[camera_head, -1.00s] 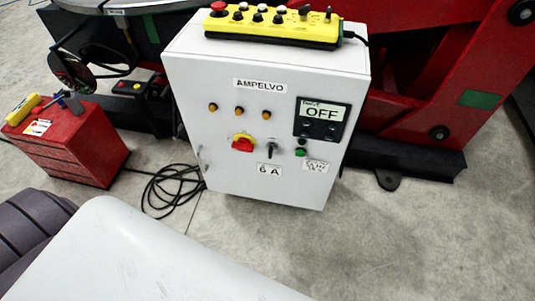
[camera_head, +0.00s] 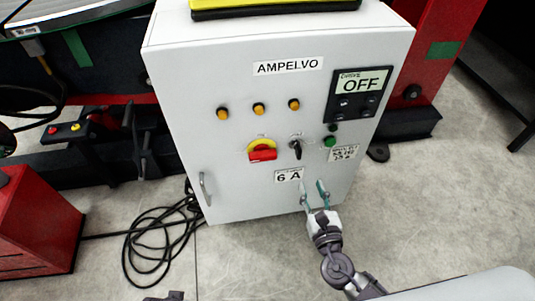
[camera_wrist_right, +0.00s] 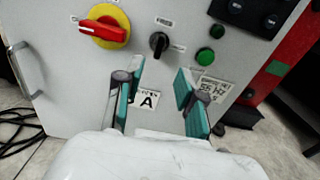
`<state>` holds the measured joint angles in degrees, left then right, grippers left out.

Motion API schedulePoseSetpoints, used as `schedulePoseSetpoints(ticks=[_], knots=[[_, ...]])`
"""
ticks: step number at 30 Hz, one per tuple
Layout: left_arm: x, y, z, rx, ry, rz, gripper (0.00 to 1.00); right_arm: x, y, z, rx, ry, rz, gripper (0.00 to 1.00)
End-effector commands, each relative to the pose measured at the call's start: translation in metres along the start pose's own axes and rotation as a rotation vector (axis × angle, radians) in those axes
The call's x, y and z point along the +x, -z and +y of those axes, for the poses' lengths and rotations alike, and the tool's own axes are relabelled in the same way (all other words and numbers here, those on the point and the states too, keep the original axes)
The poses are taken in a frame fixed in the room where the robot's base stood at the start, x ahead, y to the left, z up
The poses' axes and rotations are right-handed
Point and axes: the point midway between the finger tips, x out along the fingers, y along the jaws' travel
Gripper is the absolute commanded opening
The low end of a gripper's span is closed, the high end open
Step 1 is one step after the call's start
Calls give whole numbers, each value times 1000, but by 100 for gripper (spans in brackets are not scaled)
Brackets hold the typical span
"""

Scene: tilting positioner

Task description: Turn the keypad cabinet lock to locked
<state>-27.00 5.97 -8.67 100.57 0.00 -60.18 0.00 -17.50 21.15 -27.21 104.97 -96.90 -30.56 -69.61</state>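The pale grey cabinet marked AMPELVO (camera_head: 205,75) fills the middle of the head view. Its lock appears to be the small black switch (camera_head: 296,148) above the "6 A" label; the wrist view shows it as a black knob (camera_wrist_right: 159,43). No keypad is clear to me, and the lock's exact setting is too small to read. My right gripper (camera_head: 312,186) is open and empty, just below and slightly right of the switch. In the wrist view its teal fingers (camera_wrist_right: 160,70) stand apart below the knob, not touching it.
A red and yellow rotary switch (camera_head: 262,151) is left of the black switch, a green button (camera_head: 330,141) right of it. A door handle (camera_head: 205,188) sits lower left. Black cables (camera_head: 160,240) and a red box (camera_head: 38,225) lie left. Floor at right is clear.

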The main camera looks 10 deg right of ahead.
Motion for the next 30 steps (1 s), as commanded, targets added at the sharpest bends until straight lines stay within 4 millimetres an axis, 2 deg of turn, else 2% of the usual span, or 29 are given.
schedulePoseSetpoints(ticks=[5,15,21,25,30], knots=[[0,-1,0,0,0,-2,48,16,-7,2,-19,-3,-17,39],[6,-3,0,1,0,-3,48,87,-8,2,-14,-2,-15,39],[4,-1,0,1,0,-2,48,120,-6,2,-13,-3,-13,39],[-1,2,0,0,0,4,48,132,-6,2,-13,-3,-12,39],[-3,4,0,0,0,6,48,138,-6,2,-12,-3,-11,39]])
